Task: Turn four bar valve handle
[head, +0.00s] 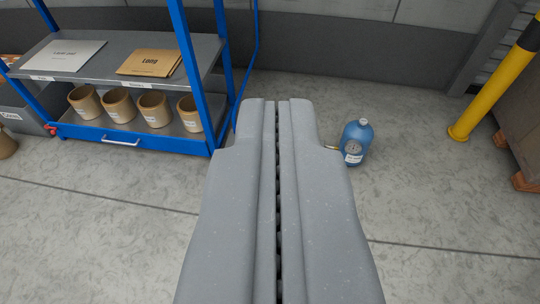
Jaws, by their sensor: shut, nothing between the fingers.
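My gripper (277,102) fills the lower middle of the head view, pointing away from me over the floor. Its two grey fingers lie side by side with only a thin dark seam between them, shut and holding nothing. No four bar valve handle can be made out in this view. The floor directly under and behind my gripper is hidden by it.
A blue-framed rack (186,70) with tan cups (152,109) and a brown sheet (149,62) stands at left. A blue bottle (356,142) stands on the floor right of my gripper. A yellow post (495,80) and wooden crate (525,110) are at right. The floor between is clear.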

